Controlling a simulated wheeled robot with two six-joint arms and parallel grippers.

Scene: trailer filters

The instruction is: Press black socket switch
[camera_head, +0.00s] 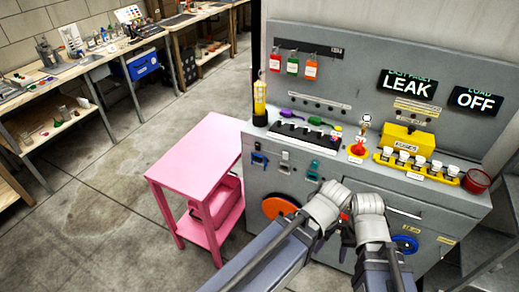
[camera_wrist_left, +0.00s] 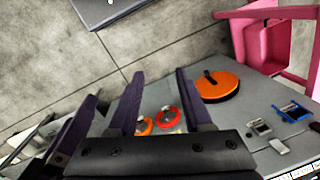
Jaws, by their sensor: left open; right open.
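The grey cabinet (camera_head: 420,215) stands ahead, with blue (camera_head: 259,159), grey (camera_head: 285,161) and teal (camera_head: 313,169) socket-like fittings on its front. I cannot single out a black socket switch; the arms cover part of the front. My left gripper (camera_head: 320,238) is open low before the cabinet, right of the orange round disc (camera_head: 280,207). In the left wrist view, the open left gripper (camera_wrist_left: 157,85) shows red and orange knobs (camera_wrist_left: 167,118) between its fingers; contact is not clear. My right gripper (camera_head: 346,238) is open close beside the left one, partly hidden.
A pink table (camera_head: 205,150) stands left of the cabinet. A blue round disc (camera_head: 405,243) is at right. The cabinet top holds a yellow box (camera_head: 407,140), white-capped bottles and a red can (camera_head: 477,181). Clear floor (camera_head: 110,190) lies left, with workbenches behind.

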